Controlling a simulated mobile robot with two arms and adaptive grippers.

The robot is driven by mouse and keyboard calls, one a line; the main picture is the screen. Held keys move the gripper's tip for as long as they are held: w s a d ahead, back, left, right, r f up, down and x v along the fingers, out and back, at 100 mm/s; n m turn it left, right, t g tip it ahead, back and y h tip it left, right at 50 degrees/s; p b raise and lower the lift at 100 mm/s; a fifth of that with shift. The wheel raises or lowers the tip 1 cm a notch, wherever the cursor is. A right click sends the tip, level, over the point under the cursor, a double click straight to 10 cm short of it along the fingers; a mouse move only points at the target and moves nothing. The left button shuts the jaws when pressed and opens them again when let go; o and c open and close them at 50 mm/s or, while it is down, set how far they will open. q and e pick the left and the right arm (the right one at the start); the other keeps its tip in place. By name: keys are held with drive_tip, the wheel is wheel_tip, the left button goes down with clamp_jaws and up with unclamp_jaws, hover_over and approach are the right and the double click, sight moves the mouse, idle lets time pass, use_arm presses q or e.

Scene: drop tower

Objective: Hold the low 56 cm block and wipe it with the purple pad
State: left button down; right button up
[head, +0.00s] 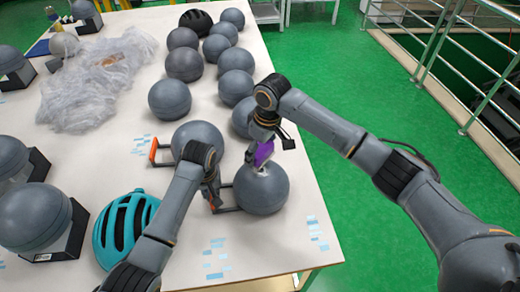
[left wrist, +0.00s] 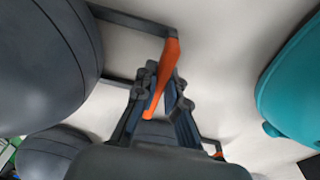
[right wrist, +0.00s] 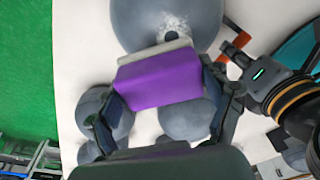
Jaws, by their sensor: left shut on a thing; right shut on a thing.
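The block is a big grey ball (head: 262,190) with a dark frame and an orange grip bar, near the table's right edge. It has a whitish patch on top, also seen on the ball in the right wrist view (right wrist: 180,28). My left gripper (head: 212,193) is shut on the orange bar (left wrist: 165,72), left of the ball. My right gripper (head: 265,137) is shut on the purple pad (head: 264,153), just over the whitish patch. The pad (right wrist: 160,80) has a pale underside and lies by the patch; I cannot tell whether it touches.
Another grey ball with an orange bar (head: 184,135) stands right behind. Several grey balls line the table's right side. A teal helmet (head: 122,225) lies left of my left arm. Crumpled plastic wrap (head: 85,90) lies farther back.

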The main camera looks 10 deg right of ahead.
sight(262, 180)
drive_tip(key=shift+f, duration=0.95)
drive_tip(key=shift+s+r, duration=0.15)
drive_tip(key=shift+s, duration=3.1)
drive_tip(key=shift+w, duration=3.3)
drive_tip(key=shift+r, duration=3.5)
drive_tip(key=shift+f, duration=0.2)
